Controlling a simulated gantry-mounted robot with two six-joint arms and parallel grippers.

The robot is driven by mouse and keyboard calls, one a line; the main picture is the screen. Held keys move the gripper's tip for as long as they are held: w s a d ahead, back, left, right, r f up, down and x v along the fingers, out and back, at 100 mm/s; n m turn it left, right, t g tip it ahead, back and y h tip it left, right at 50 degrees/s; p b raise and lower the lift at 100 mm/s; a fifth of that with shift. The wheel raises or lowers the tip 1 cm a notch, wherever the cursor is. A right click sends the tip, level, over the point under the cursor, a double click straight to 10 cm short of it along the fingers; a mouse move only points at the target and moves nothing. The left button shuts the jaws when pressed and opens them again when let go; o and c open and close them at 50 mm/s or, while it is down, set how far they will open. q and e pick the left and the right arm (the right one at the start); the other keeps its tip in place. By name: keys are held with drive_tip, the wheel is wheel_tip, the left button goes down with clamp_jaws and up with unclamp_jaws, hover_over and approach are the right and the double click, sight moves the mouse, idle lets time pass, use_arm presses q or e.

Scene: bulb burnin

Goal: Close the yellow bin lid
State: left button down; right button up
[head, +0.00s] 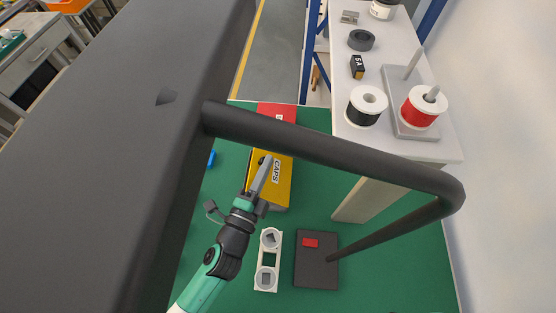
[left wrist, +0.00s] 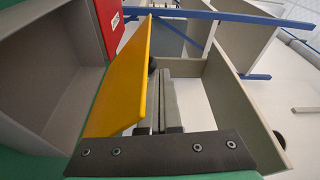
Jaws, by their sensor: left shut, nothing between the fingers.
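The yellow bin (head: 283,186), with a CAPS label, stands on the green surface in the head view. In the left wrist view a yellow panel (left wrist: 122,85) that looks like its lid stands steeply tilted, with a dark knob (left wrist: 152,66) on the face towards my gripper. I cannot tell exactly how far open it is. My left gripper (head: 264,164) is over the bin in the head view. In the left wrist view its fingers (left wrist: 160,78) are together and empty, close beside the panel. I cannot tell whether they touch it. My right gripper is not in view.
A red box (head: 277,111) stands behind the bin. A white holder (head: 269,260) with round parts and a dark box (head: 317,263) with a red patch lie in front. A white bench (head: 400,145) with black (head: 367,108) and red spools (head: 420,111) is at the right.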

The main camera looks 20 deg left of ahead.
use_arm(q)
drive_tip(key=a+f, duration=0.1)
drive_tip(key=s+a+f, duration=0.1)
drive_tip(key=a+f, duration=0.1)
drive_tip(key=shift+a+f, duration=0.1)
drive_tip(key=shift+f, duration=0.05)
drive_tip(key=shift+s+a+f+b, duration=0.1)
drive_tip(key=shift+a+f+b, duration=0.2)
drive_tip(key=shift+f+b, duration=0.45)
drive_tip(key=shift+s+a+f+n+b, duration=0.1)
drive_tip(key=shift+a+f+n+b, duration=0.2)
drive_tip(key=shift+n+b, duration=0.6)
drive_tip(key=r, duration=0.1)
drive_tip(key=s+p, duration=0.1)
drive_tip(key=r+p, duration=0.1)
drive_tip(key=shift+s+d+r, duration=0.2)
drive_tip(key=shift+d+r, duration=0.1)
drive_tip(key=shift+r, duration=0.05)
drive_tip(key=b, duration=0.4)
approach(252, 173)
drive_tip(key=shift+w+d+f, duration=0.2)
drive_tip(key=shift+w+f, duration=0.25)
drive_tip(key=shift+f, duration=0.05)
drive_tip(key=shift+w+d+f, duration=0.25)
drive_tip(key=shift+w+f, duration=0.2)
